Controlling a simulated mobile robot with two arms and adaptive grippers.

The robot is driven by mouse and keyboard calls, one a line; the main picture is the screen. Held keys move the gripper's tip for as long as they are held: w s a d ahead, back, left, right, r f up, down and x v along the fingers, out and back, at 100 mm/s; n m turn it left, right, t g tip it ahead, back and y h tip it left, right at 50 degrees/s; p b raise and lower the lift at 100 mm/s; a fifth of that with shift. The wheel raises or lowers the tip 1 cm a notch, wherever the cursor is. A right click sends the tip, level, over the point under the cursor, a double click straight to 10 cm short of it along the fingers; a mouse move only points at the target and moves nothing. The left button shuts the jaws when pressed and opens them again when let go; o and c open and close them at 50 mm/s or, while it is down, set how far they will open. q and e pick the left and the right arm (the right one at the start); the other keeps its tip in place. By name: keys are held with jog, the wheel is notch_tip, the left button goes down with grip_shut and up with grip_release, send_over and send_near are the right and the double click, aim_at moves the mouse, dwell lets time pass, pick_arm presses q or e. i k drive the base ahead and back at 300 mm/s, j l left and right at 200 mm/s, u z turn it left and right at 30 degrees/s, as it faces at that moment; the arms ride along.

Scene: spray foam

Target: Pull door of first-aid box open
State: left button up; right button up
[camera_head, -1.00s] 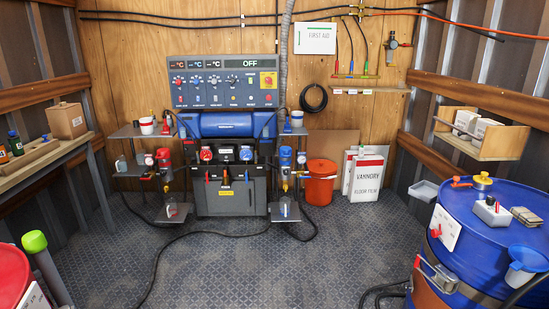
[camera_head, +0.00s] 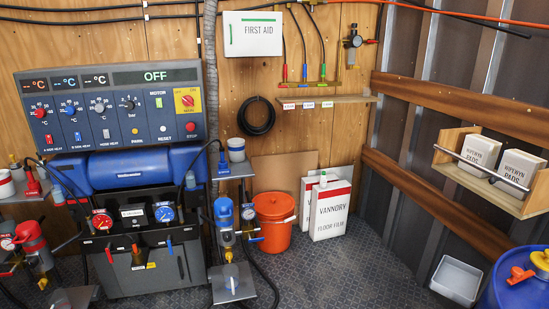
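The first-aid box (camera_head: 253,35) is a white box with a green stripe and "FIRST AID" lettering. It hangs on the plywood wall at the top centre of the head view, and its door looks shut. A small green mark shows at the left edge of its front. Neither of my grippers is in the view, so I cannot see whether they are open or shut.
A grey control panel (camera_head: 108,104) and a blue-topped machine (camera_head: 128,170) stand at the left. An orange bucket (camera_head: 274,222) and Vannory boxes (camera_head: 331,211) stand below the box. A wall shelf (camera_head: 534,196) and a blue drum (camera_head: 507,290) are at the right. Some floor is clear.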

aim_at(246, 33)
jog(key=i+l+u, duration=0.25)
jog(key=i, duration=0.25)
jog(key=i+l+u, duration=0.25)
jog(key=i, duration=0.3)
jog(key=i+l+u, duration=0.2)
jog(key=i, duration=0.3)
